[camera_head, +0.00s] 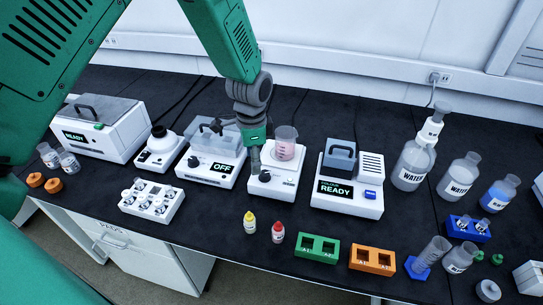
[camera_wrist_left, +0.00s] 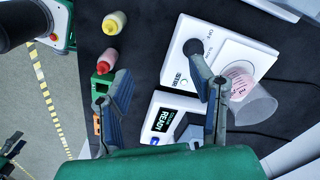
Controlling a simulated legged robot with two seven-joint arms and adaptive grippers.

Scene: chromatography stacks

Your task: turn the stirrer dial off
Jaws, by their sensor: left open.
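The white stirrer (camera_head: 284,190) stands in the middle of the bench, with a beaker of pink liquid (camera_head: 286,143) on its plate. Its dark dial (camera_head: 264,176) is on the front left of the top and also shows in the left wrist view (camera_wrist_left: 192,46). My left gripper (camera_head: 255,157) reaches down over the dial side of the stirrer. The beaker (camera_wrist_left: 252,96) is just beyond that finger.
A white device reading READY (camera_head: 347,200) stands right of the stirrer, and one reading OFF (camera_head: 205,170) left of it. Green (camera_head: 317,248) and orange (camera_head: 372,260) racks are front right.

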